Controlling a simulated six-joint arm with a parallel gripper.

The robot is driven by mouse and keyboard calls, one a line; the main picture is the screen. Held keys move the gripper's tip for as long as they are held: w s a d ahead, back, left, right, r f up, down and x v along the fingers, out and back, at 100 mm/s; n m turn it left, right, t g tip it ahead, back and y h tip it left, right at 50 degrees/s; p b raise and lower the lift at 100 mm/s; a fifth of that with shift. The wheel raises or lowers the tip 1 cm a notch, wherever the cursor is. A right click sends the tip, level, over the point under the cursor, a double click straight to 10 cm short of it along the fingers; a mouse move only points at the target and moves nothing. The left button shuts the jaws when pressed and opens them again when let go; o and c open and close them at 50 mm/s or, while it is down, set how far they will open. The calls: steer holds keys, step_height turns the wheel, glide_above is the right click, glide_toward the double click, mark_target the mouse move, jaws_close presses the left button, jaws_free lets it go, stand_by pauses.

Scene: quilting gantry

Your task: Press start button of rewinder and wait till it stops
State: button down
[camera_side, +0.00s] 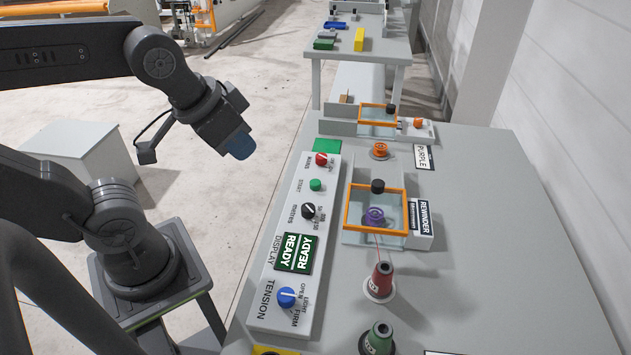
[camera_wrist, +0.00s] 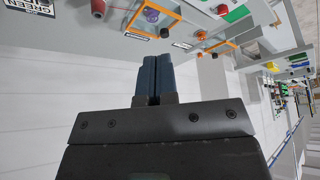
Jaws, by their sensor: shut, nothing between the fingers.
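The rewinder's control panel (camera_side: 262,285) lies along the left side of the table. Its green start button (camera_side: 316,185) sits below a red knob (camera_side: 321,159) and above a black knob (camera_side: 309,210). The display (camera_side: 294,252) reads READY. The rewinder (camera_side: 375,228) has an orange frame around a purple bobbin (camera_side: 374,217), with a red thread cone (camera_side: 380,282) in front of it. My gripper (camera_side: 239,146) is shut and empty, up in the air to the left of the panel, apart from the button. In the wrist view the gripper (camera_wrist: 153,58) shows closed blue fingers.
A blue tension knob (camera_side: 286,297) is at the panel's near end. A green cone (camera_side: 379,338) stands at the front, and an orange bobbin (camera_side: 379,150) stands beyond the rewinder. A second orange frame (camera_side: 378,114) is farther back. The table's right side is clear.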

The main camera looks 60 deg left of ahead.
stand_by(0.3)
steer(key=m+t+h, duration=0.1)
steer(key=m+t, duration=0.3)
steer(key=m, duration=0.6)
glide_above(315, 183)
step_height(315, 183, down, 14)
steer(key=shift+d+f+m+g+h, duration=0.1)
steer(key=shift+f+m+g+h, duration=0.2)
steer(key=shift+f+m, duration=0.15)
steer(key=shift+f, duration=0.1)
steer(key=shift+f, duration=4.35)
